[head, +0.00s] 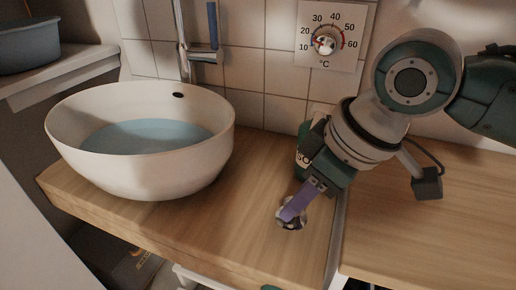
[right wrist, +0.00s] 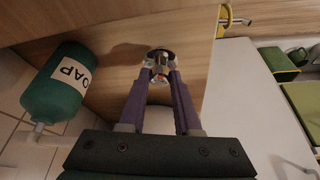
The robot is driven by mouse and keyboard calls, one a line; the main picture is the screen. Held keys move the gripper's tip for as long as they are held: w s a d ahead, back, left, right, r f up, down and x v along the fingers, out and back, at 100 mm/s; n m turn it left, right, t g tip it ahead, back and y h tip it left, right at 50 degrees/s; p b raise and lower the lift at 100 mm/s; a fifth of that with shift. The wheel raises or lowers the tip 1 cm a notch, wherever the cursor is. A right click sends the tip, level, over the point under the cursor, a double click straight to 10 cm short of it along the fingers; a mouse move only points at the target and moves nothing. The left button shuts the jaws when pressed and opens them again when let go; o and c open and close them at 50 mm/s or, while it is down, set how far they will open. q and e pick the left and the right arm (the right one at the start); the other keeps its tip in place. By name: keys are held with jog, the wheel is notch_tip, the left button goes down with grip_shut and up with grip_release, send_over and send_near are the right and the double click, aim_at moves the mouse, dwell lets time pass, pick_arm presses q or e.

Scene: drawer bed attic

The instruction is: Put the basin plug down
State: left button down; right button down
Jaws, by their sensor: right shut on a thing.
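The basin plug (head: 290,221), a small shiny metal piece, is held between the purple fingertips of my right gripper (head: 291,212). In the right wrist view the plug (right wrist: 158,62) sits between the two fingertips (right wrist: 160,74), with the wooden counter behind it. The gripper is over the counter (head: 240,218), right of the white basin (head: 140,178) and near the counter's right end. The plug is low over the wood; I cannot tell whether it touches. The basin holds bluish water. My left gripper is not in view.
A green soap bottle (right wrist: 56,82) stands close to my right gripper, partly hidden in the head view (head: 303,150). A temperature dial (head: 325,42) and a tap (head: 190,48) are on the tiled wall. Bare counter lies between basin and gripper.

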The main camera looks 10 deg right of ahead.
jog(key=shift+f, duration=0.75)
jog(key=shift+f, duration=0.1)
jog(key=c, duration=0.6)
grip_release()
